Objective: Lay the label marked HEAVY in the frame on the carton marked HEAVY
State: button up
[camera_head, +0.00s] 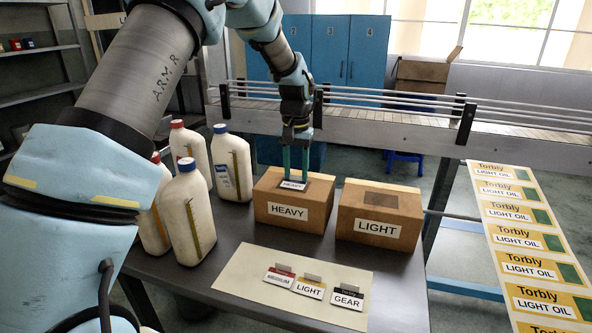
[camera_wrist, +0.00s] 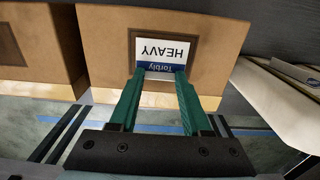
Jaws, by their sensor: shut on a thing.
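The carton marked HEAVY (camera_head: 314,210) stands on the dark table, its printed side toward the head camera. My gripper (camera_head: 295,172) points down over its top, shut on the white HEAVY label with a blue Torbly strip (camera_wrist: 162,50). The label also shows between the fingertips in the head view (camera_head: 292,185). In the wrist view the label lies over the dark square frame (camera_wrist: 132,38) on the carton's top, inside its outline. It looks flat and roughly square to the frame. I cannot tell whether it touches the carton.
The carton marked LIGHT (camera_head: 349,224) stands close on the right, its top frame bare. A pale sheet (camera_head: 238,276) in front holds MEDIUM, LIGHT and GEAR labels. Several white jugs (camera_head: 201,222) stand on the left. A conveyor (camera_head: 370,120) runs behind.

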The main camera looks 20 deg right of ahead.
jog(key=o, duration=1)
jog(key=shift+o, duration=0.2)
jog(key=shift+o, duration=1.1)
jog(key=shift+r+p, duration=3)
jog(key=shift+r, duration=1.05)
jog(key=shift+f, duration=0.1)
